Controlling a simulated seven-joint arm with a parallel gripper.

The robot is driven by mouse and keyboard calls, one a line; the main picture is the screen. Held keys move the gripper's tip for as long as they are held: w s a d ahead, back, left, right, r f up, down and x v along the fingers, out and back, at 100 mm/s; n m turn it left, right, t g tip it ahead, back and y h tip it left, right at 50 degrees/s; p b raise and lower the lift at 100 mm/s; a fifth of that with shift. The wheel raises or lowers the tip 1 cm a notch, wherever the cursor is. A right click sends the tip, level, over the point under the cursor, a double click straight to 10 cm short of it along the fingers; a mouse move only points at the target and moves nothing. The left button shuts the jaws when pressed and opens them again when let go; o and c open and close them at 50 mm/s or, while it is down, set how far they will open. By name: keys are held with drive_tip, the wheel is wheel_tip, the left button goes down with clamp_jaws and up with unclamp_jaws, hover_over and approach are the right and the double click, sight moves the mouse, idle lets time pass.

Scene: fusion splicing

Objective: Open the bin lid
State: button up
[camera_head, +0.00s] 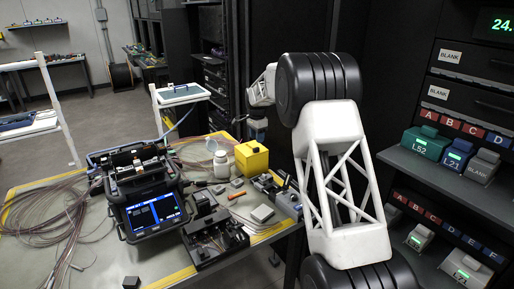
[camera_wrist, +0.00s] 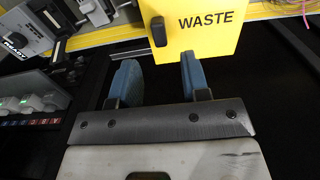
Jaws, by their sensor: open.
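The yellow waste bin (camera_head: 251,158) stands near the right edge of the workbench in the head view. In the wrist view a yellow face (camera_wrist: 215,28) marked WASTE is at the top, with a black handle (camera_wrist: 158,32) on its left part. Whether this face is the lid or a side wall I cannot tell. My gripper (camera_wrist: 158,66) is open and empty, its two blue fingers apart and pointing toward the yellow face. The handle lies ahead of the gap between the fingers. I cannot tell whether the fingers touch anything.
A fusion splicer (camera_head: 146,195) with a lit screen stands on the workbench (camera_head: 100,262), left of the bin. A white bottle (camera_head: 221,164) is beside the bin. A black tool (camera_head: 213,236) lies in front. Shelves with labelled modules (camera_head: 425,142) stand on the right.

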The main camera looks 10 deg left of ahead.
sight(257, 148)
drive_tip(key=shift+f, duration=2.7)
clamp_jaws()
